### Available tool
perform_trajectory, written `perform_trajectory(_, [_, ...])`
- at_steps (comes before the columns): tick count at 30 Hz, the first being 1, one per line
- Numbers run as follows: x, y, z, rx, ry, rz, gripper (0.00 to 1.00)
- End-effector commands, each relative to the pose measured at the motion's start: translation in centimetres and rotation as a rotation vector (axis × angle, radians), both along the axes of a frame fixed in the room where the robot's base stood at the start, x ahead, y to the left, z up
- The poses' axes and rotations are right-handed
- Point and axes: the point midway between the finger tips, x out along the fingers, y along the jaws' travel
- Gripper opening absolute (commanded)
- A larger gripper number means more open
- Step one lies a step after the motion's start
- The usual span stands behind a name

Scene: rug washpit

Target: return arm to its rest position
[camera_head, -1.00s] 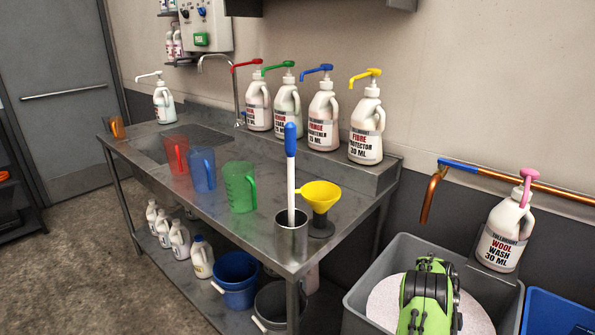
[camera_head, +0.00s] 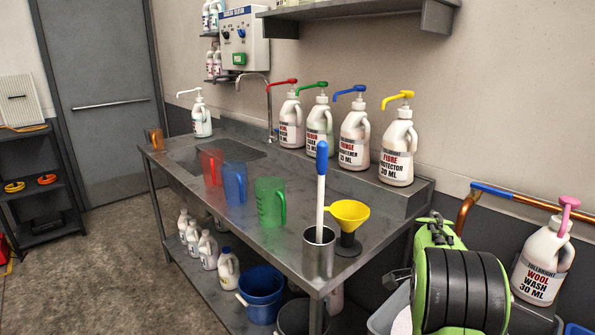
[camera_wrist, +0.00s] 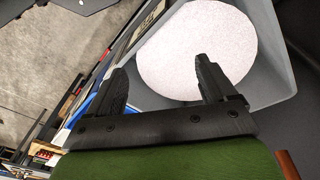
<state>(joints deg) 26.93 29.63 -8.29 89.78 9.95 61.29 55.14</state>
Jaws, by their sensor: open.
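My gripper shows in the wrist view (camera_wrist: 160,88) with its two black fingers spread apart and nothing between them. Below it in that view is a round pale disc (camera_wrist: 195,45) inside a grey bin (camera_wrist: 275,75). In the head view my green and black arm stands at the lower right, over the grey bin and in front of the copper pipe. My fingertips are hidden in the head view.
A steel bench (camera_head: 220,225) holds red, blue and green jugs (camera_head: 270,203), a yellow funnel (camera_head: 349,212) and several pump bottles (camera_head: 397,150). A wool wash bottle (camera_head: 541,265) stands close right of my arm. Open floor (camera_head: 110,260) lies to the left.

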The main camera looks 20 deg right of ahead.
Motion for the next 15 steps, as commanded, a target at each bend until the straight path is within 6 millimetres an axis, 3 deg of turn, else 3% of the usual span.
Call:
perform_trajectory(1, [-0.1,3.0,2.8,-0.001,-0.046,0.136,0.84])
perform_trajectory(6, [-3.2,12.3,8.9,-0.017,-0.159,0.629,0.84])
perform_trajectory(9, [-6.3,17.0,10.8,-0.049,-0.214,0.908,0.84])
perform_trajectory(15, [-11.9,22.8,11.5,-0.132,-0.287,1.332,0.84])
